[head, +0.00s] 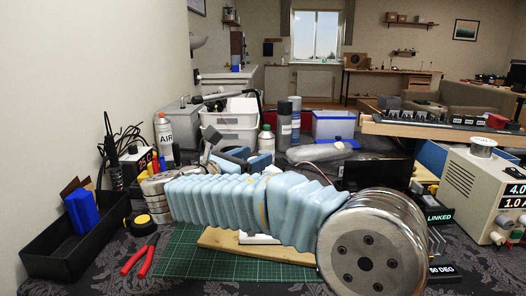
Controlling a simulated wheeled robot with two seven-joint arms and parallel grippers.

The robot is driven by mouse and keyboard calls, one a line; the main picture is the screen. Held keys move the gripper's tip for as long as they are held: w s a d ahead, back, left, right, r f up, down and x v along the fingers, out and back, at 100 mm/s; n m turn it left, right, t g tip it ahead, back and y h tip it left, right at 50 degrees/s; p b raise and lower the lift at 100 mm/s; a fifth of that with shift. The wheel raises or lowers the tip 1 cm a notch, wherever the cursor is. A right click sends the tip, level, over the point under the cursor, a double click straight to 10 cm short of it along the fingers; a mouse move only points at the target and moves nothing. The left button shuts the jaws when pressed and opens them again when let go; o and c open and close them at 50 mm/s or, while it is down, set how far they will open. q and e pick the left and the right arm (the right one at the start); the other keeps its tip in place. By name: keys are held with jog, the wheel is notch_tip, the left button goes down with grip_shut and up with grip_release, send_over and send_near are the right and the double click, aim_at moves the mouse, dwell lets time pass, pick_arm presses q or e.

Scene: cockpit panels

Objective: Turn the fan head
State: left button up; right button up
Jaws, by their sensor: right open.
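My right arm, in a light blue ribbed sleeve, crosses the middle of the head view from the lower right to the left. My right gripper (210,141) shows only in small part as grey pieces above the far end of the sleeve; it is open. I cannot make out anything between its fingers. I cannot pick out the fan head with certainty; my arm hides much of the bench's middle. A wooden board (222,240) with a white part on it lies partly behind the arm. My left gripper is not in view.
A green cutting mat (190,262) and red-handled pliers (138,262) lie in front. A black tray (65,245) stands left. A beige power supply (475,195) and a "LINKED" label (440,217) are right.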

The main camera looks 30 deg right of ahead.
aim_at(264, 152)
jog(key=shift+x, duration=2.15)
jog(key=c, duration=1)
jog(key=shift+o, duration=0.2)
